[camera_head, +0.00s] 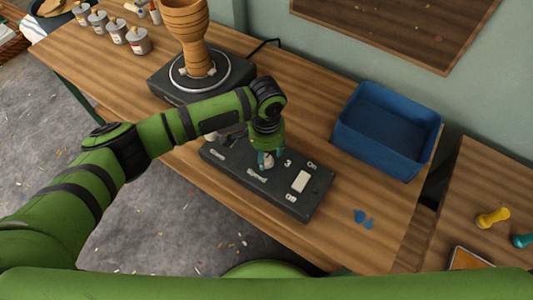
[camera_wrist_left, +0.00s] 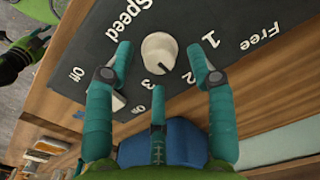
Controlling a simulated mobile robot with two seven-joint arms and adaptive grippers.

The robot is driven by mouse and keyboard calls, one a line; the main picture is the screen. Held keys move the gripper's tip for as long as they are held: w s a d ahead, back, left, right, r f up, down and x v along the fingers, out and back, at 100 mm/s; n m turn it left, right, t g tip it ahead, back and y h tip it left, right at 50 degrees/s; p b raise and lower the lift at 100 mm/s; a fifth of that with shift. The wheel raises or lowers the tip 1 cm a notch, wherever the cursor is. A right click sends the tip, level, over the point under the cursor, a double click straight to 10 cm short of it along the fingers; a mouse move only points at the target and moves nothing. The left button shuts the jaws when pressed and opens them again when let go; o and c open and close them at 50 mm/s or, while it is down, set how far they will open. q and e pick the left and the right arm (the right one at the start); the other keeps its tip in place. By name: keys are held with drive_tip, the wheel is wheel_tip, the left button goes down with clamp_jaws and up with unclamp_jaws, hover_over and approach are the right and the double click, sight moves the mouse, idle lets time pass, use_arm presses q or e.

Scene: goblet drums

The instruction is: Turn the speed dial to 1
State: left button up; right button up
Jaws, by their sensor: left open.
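The dark control panel (camera_head: 240,178) lies on the wooden table and bears the words Speed, On and Off. The printed 1 (camera_wrist_left: 210,40) is to the dial's right. The dial also shows in the head view (camera_head: 268,162), partly hidden by my gripper. My left gripper (camera_head: 266,158) is over the panel at the dial. Its teal fingers are open around the dial, with visible gaps at both sides. My right gripper is not seen.
A white switch (camera_head: 300,182) is on the panel, right of the dial. A wheel base (camera_head: 175,88) with a wooden goblet drum (camera_head: 190,35) stands behind my arm. A blue bin (camera_head: 385,130) is at the right. Blue scraps (camera_head: 363,218) lie near the table's front right.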

use_arm(q)
drive_tip(key=shift+f, duration=0.8)
clamp_jaws()
